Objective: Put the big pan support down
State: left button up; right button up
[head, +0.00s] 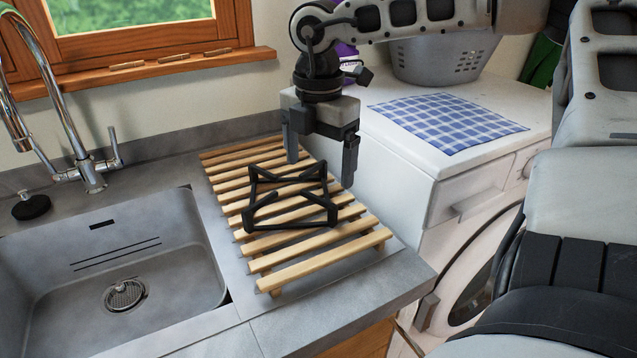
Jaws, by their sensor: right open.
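The big pan support (289,224) is a black metal frame with raised corners. It lies on a slatted wooden rack (325,259) on the grey counter, right of the sink. My right gripper (320,170) hangs above the rack's right edge, pointing down, just behind and to the right of the pan support. Its two fingers are spread apart with nothing between them. The near finger's tip looks close to the pan support, but I cannot tell whether they touch. My left gripper is not in view.
A white washing machine (410,170) at right bears a blue checked cloth (447,123) and a grey basket (440,62). Bare counter (340,312) lies in front.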

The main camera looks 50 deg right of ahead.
notch_tip(320, 180, up, 6)
dwell(0.8)
